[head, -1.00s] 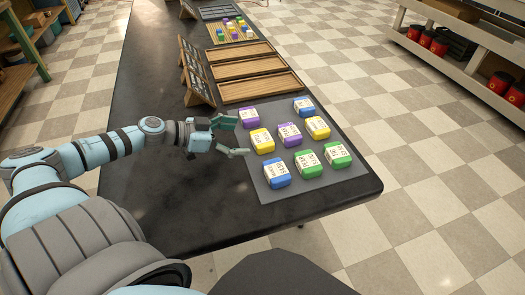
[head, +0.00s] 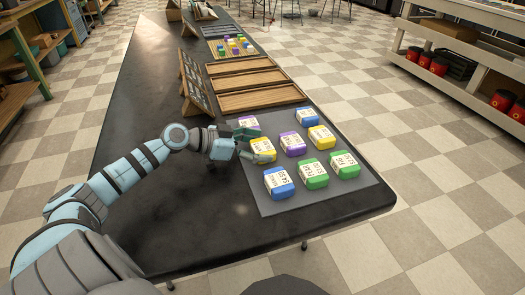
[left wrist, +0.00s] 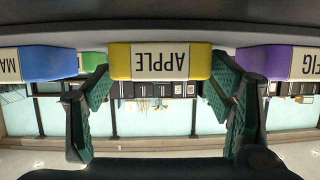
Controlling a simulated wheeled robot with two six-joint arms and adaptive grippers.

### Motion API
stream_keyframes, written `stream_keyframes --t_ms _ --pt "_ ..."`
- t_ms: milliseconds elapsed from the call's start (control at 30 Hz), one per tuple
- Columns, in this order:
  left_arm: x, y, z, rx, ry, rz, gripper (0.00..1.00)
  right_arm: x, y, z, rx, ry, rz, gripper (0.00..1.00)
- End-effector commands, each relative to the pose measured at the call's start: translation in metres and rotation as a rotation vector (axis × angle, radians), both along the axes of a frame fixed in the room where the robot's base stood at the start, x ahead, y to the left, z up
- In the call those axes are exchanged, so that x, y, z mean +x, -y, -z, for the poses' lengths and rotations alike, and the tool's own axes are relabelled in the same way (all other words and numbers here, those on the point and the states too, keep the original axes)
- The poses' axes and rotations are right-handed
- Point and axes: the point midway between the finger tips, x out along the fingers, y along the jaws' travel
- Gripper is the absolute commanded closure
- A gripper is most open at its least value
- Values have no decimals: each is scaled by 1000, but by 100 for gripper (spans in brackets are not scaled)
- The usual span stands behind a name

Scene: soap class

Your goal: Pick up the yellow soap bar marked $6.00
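Two yellow soap bars lie on the grey mat (head: 264,200) in the head view. One yellow bar (head: 263,144) is right in front of my left gripper (head: 252,145); the other yellow bar (head: 322,137) is farther right. I cannot read their prices. In the left wrist view, which is upside down, the near yellow bar (left wrist: 119,62) shows the word APPLE and sits centred between the spread fingers of my left gripper (left wrist: 160,85). The fingers are open, and I see gaps between them and the bar. My right gripper is not in view.
Purple bars (head: 248,121) (head: 293,143), blue bars (head: 278,182) (head: 306,116) and green bars (head: 314,173) (head: 344,164) surround the yellow ones on the mat. Wooden trays (head: 259,100) and a sign rack (head: 196,85) stand beyond. The black tabletop is clear at left.

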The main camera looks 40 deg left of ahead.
Motion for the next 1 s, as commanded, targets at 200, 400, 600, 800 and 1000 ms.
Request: stream_keyframes --t_ms 200,400,600,800,1000 --pt "0 0 0 0 0 0 65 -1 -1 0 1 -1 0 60" --pt "0 0 0 1 0 0 65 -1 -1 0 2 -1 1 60" --pt "0 0 -19 3 2 1 65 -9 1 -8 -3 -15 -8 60" --pt "0 -1 -82 5 3 0 65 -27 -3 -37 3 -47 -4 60" --pt "0 -1 -158 5 3 0 65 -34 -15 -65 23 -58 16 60"
